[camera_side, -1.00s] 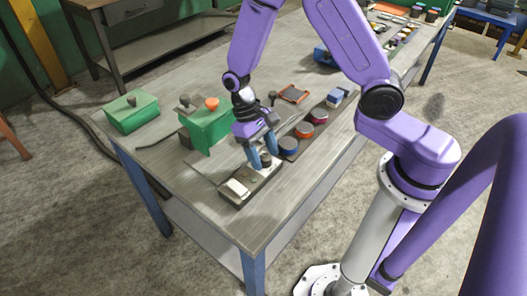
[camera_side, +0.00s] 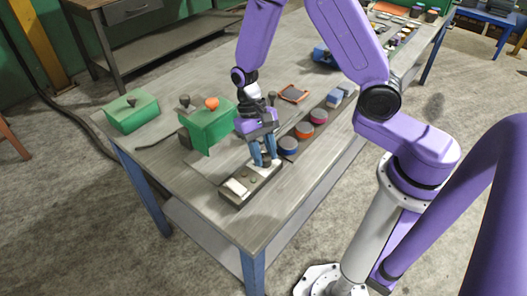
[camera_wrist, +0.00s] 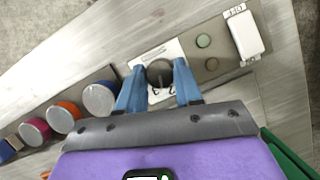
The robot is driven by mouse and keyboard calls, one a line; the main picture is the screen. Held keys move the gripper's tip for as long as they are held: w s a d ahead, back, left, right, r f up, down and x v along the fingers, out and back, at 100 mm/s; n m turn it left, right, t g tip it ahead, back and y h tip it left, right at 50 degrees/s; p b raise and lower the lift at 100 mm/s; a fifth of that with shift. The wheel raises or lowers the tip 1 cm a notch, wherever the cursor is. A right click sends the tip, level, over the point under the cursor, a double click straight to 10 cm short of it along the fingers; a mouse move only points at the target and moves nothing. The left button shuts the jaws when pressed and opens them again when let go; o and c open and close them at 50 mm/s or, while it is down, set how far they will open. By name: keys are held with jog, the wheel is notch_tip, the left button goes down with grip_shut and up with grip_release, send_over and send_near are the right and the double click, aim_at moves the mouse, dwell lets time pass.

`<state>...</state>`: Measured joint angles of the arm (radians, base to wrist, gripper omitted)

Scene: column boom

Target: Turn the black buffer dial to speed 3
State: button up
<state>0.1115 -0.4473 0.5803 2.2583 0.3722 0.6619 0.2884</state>
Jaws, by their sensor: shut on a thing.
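The black dial (camera_wrist: 160,72) sits on a white scale plate (camera_wrist: 166,52) on a grey control panel (camera_wrist: 225,58). Dark marks show on the plate, but I cannot read which number the dial points at. My gripper (camera_wrist: 159,84) has its two blue fingers on either side of the dial and is shut on it. In the side view my gripper (camera_side: 264,163) points down at the panel (camera_side: 240,190), and its fingers mostly hide the dial.
A green box (camera_side: 207,130) stands left of my gripper.

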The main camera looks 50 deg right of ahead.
jog(key=m+y, duration=0.1)
jog(key=m, duration=0.1)
jog(key=m+y, duration=0.1)
jog(key=m, duration=0.2)
jog(key=shift+d+m+t, duration=0.1)
jog(key=shift+m+t, duration=0.2)
jog(key=shift+t, duration=0.1)
dwell(0.3)
jog(key=o, duration=1)
jog(key=shift+r, duration=0.15)
jog(key=v, duration=1.7)
jog(key=shift+s+d+r, duration=0.15)
jog(key=shift+s, duration=0.05)
